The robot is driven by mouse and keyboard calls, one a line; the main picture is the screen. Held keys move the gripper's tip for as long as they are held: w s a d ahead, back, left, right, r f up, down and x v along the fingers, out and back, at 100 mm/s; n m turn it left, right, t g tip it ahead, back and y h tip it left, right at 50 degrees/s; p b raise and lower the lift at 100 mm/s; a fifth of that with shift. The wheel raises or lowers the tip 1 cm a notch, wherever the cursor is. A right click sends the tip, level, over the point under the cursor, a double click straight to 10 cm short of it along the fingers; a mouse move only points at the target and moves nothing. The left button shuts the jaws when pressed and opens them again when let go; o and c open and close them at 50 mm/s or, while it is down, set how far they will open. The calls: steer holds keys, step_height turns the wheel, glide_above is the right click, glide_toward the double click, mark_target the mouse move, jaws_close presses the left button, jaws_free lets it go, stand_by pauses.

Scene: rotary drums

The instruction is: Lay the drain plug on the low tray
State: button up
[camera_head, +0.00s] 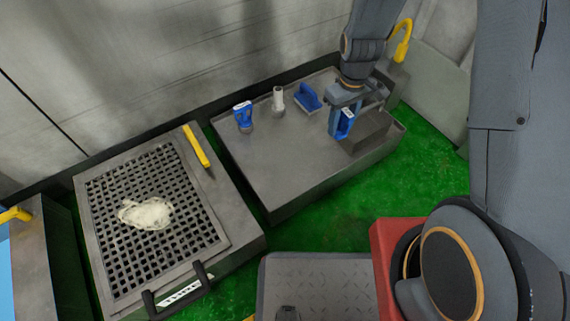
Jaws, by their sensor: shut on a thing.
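My gripper (341,128) points down over the right part of a grey metal bench (270,165). It is shut on a blue piece with a white patch (347,122), partly hidden by the fingers. I cannot tell for sure whether this piece is the drain plug. A similar blue piece with a white patch (243,115) stands on the bench at left. A low grey tread-plate surface (335,287) at the bottom may be the low tray. A small dark thing (288,313) shows at its lower edge, cut off by the frame.
A dark block (370,130) sits beside the gripper. A pale cylinder (278,98) and blue brush-like thing (308,97) stand behind. At left, a grate (115,190) bears a whitish lump (145,213); a yellow bar (196,146) lies beside it. The bench's front middle is clear.

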steer(key=s+a+f+n+p, duration=0.1)
steer(key=a+f+n+p, duration=0.15)
steer(key=a+n, duration=0.55)
steer(key=s+a+f+n+p, duration=0.1)
steer(key=a+f+n+p, duration=0.15)
steer(key=a+n, duration=0.65)
steer(key=shift+n, duration=0.8)
steer(key=f+b, duration=0.1)
steer(key=f, duration=0.2)
steer(key=d+f+b, duration=0.1)
steer(key=f+b, duration=0.1)
steer(key=f, duration=0.1)
steer(key=d+f+b, duration=0.1)
steer(key=f, duration=0.2)
steer(key=shift+w+f+b, duration=0.15)
steer(key=shift+f+b, duration=0.2)
steer(key=shift+f, duration=0.1)
steer(key=o, duration=1.1)
